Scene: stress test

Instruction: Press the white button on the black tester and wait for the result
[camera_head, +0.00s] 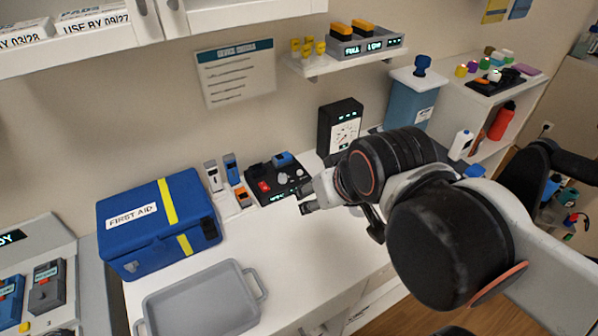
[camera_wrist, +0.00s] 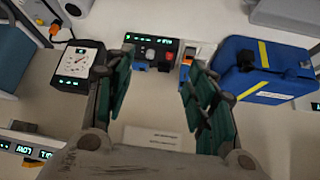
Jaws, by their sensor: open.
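The black tester (camera_head: 277,179) lies on the white counter against the wall, with a red button, a round white button (camera_head: 282,179) and a blue part at its back edge. My gripper (camera_head: 307,197) is open and empty, just right of and in front of the tester in the head view. In the wrist view my gripper (camera_wrist: 158,64) has its green-padded fingers apart, pointing toward the tester. I see no contact.
A blue first aid box (camera_head: 150,225) stands left of the tester, with small handheld devices (camera_head: 231,170) between. A black gauge box (camera_head: 341,127) stands right, behind my arm. A grey tray (camera_head: 195,305) lies in front; the counter between is clear. A shelf (camera_head: 345,62) hangs above.

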